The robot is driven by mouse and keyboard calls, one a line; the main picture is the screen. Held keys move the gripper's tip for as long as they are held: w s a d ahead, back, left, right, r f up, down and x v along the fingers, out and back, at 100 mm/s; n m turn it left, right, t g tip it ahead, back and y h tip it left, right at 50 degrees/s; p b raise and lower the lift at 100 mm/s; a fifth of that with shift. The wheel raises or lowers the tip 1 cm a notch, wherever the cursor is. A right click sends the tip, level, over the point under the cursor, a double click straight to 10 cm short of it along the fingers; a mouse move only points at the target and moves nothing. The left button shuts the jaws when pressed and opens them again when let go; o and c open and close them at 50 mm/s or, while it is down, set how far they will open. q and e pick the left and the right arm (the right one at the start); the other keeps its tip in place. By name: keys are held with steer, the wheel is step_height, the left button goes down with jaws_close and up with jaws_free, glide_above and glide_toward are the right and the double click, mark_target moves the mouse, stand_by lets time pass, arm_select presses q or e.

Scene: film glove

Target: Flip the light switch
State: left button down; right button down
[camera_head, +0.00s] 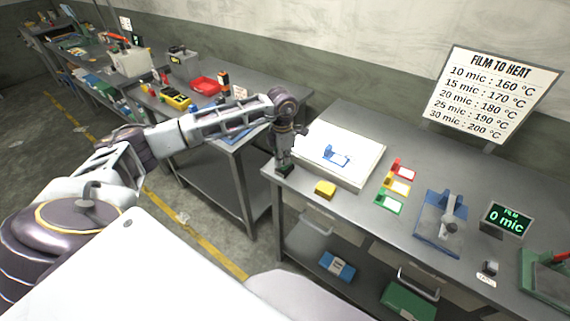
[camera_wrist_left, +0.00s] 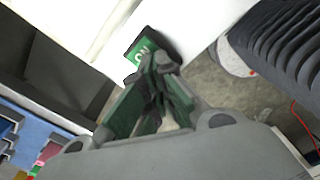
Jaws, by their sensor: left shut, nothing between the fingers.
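The switch (camera_wrist_left: 141,51) shows in the left wrist view as a dark rocker piece with a green face marked ON, on the edge of a white surface. In the head view the white light box (camera_head: 352,172) stands on the grey bench with a blue-framed piece (camera_head: 336,156) on top. My left gripper (camera_head: 285,171) points down at the box's left side and hides the switch there. In the left wrist view its fingertips (camera_wrist_left: 160,66) are together and empty, right at the switch. I cannot tell whether they touch it. My right gripper is not in view.
A yellow block (camera_head: 325,189) lies in front of the box. Red, yellow and green framed pieces (camera_head: 396,186) lie to its right, then a blue press-like device (camera_head: 440,222) and a display reading 0 mic (camera_head: 508,219). A film-to-heat sign (camera_head: 490,95) stands behind.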

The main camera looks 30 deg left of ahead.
arm_select(q)
steer(key=shift+f+b, duration=0.3)
steer(key=shift+f, duration=0.15)
stand_by(0.5)
steer(key=shift+r, duration=0.2)
steer(key=shift+r+p, duration=0.35)
steer(key=shift+r, duration=0.05)
steer(key=shift+r+p, duration=1.45)
steer(key=shift+r, duration=1.55)
